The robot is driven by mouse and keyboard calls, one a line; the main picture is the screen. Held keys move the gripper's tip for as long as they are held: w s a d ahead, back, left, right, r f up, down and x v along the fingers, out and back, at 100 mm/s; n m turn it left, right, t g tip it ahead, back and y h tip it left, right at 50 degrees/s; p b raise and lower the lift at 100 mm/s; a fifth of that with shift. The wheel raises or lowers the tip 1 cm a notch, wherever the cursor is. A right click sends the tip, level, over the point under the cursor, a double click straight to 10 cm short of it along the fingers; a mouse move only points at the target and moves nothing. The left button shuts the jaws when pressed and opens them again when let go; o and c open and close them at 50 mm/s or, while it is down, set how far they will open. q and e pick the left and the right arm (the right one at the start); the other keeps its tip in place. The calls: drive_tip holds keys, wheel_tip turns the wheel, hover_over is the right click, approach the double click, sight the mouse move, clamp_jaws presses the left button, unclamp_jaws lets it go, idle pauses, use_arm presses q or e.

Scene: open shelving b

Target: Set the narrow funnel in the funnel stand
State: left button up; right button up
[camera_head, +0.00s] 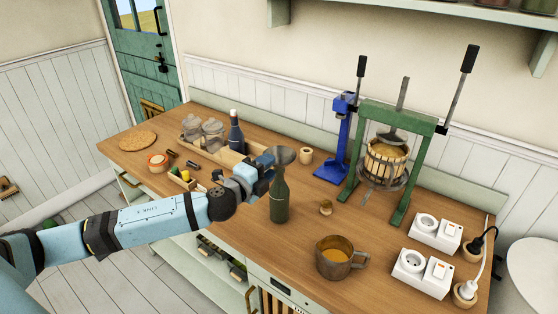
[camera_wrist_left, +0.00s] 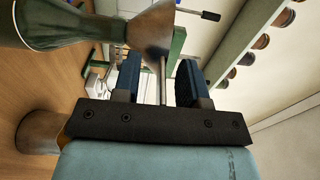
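A grey metal funnel (camera_head: 285,155) sits at the mouth of the green bottle (camera_head: 279,200), with its wide end up. In the left wrist view the funnel's cone (camera_wrist_left: 152,28) shows at the top, beside the bottle (camera_wrist_left: 60,25). My left gripper (camera_head: 266,164) is beside the funnel; its two fingers (camera_wrist_left: 158,82) are apart in the wrist view, with a thin rod visible between them. I cannot tell whether the rod touches them. A small wooden cup (camera_head: 306,156) behind the funnel may be the funnel stand. My right gripper is not in view.
A copper mug (camera_head: 338,258) stands in front, near a small wooden stopper (camera_head: 325,207). A blue corker (camera_head: 337,140) and green press (camera_head: 390,150) stand behind. White sockets (camera_head: 436,232) are at right. A dark bottle (camera_head: 236,132) stands behind my left arm.

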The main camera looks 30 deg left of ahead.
use_arm(q)
drive_tip(key=shift+c, duration=0.2)
clamp_jaws()
